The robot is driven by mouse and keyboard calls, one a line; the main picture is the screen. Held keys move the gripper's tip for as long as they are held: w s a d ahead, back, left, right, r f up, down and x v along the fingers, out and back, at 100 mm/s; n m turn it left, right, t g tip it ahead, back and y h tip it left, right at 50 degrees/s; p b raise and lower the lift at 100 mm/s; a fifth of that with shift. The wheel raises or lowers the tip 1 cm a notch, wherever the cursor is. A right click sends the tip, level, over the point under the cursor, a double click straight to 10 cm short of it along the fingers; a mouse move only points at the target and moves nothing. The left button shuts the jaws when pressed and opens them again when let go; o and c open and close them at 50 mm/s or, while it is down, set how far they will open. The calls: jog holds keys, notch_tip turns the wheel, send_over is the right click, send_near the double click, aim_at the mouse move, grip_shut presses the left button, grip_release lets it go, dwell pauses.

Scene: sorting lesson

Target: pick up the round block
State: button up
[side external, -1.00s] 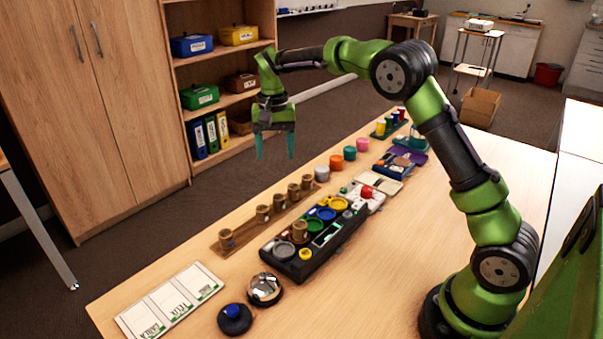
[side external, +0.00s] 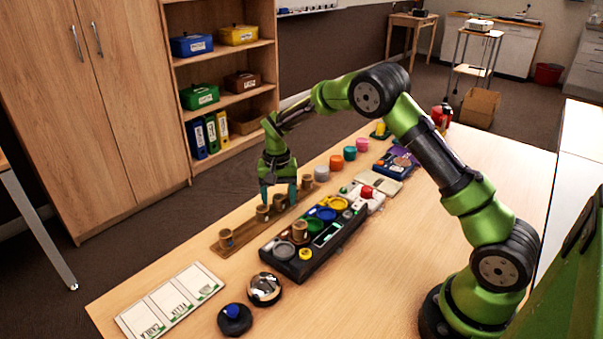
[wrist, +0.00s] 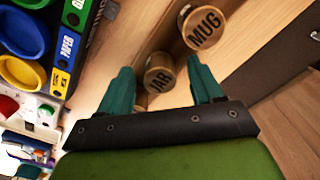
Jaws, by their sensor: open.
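Several round wooden blocks (side external: 226,239) stand along a wooden strip (side external: 213,247). Another round wooden block (side external: 299,231) stands on the black sorting tray. My gripper (side external: 278,194) is open and points down over the middle of the strip. In the wrist view, the round block marked JAR (wrist: 160,80) shows between the two teal fingers of my gripper (wrist: 160,66), and the block marked MUG (wrist: 204,27) lies beyond them. I cannot tell whether the fingers have reached down around the JAR block. In the side view, a finger partly hides one block of the row.
The black tray (side external: 318,257) with coloured round cups lies close to the strip on its right. A white card (side external: 170,303), a shiny round dish (side external: 264,288) and a dark disc with a blue knob (side external: 234,319) lie in front.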

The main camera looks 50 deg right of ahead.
aim_at(279, 197)
jog(key=shift+f, duration=0.2)
jog(key=c, duration=1.1)
notch_tip(279, 197, up, 10)
jog(key=shift+r, duration=0.1)
